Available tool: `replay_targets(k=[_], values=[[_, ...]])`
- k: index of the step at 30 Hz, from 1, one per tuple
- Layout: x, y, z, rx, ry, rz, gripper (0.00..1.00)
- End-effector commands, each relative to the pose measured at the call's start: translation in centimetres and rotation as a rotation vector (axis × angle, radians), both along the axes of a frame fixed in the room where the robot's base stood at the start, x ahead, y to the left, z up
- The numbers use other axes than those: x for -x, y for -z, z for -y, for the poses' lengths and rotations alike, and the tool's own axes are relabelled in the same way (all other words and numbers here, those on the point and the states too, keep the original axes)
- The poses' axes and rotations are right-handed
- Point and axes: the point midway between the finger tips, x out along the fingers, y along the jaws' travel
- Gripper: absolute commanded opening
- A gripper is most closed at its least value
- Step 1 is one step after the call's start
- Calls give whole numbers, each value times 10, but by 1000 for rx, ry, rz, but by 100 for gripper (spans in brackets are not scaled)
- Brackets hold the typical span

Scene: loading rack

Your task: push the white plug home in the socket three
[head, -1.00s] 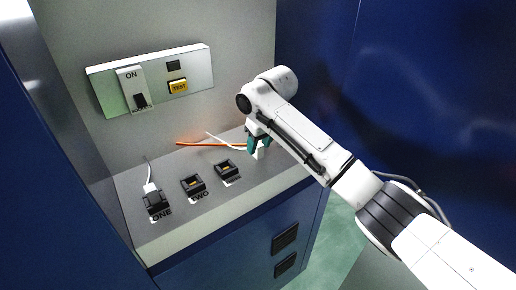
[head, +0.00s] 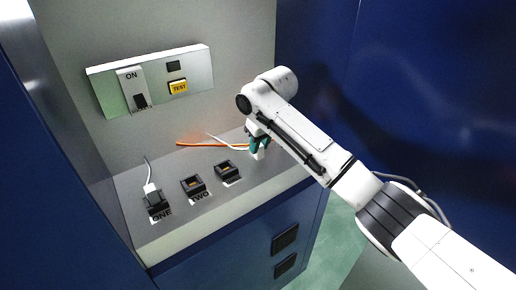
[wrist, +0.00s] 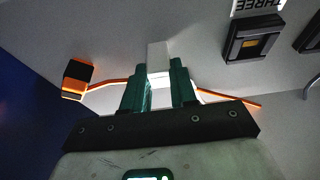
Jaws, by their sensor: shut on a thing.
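My gripper (head: 259,145) has its teal fingers shut on the white plug (head: 259,154), at the right part of the grey counter. In the wrist view the white plug (wrist: 159,58) sits between the two fingertips (wrist: 160,82) and sticks out past them. Whether it touches the counter I cannot tell. Socket three (head: 227,170) is a black block with a yellowish slot, left of and nearer than my gripper, and empty. In the wrist view socket three (wrist: 252,42) is at the upper right beside its THREE label (wrist: 258,6).
Socket two (head: 193,187) is empty. Socket one (head: 157,200) holds a plug with a pale cable. An orange plug (wrist: 78,75) lies near my gripper, its orange cable (head: 200,144) running behind. A wall panel (head: 205,72) with a switch and TEST button is above the counter.

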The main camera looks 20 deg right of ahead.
Motion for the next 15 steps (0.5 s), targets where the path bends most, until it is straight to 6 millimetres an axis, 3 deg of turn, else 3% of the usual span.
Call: replay_targets(k=[8, 15], values=[[0, -1, 0, 0, 0, 0, 0], [0, -30, 0, -1, 0, 0, 0]])
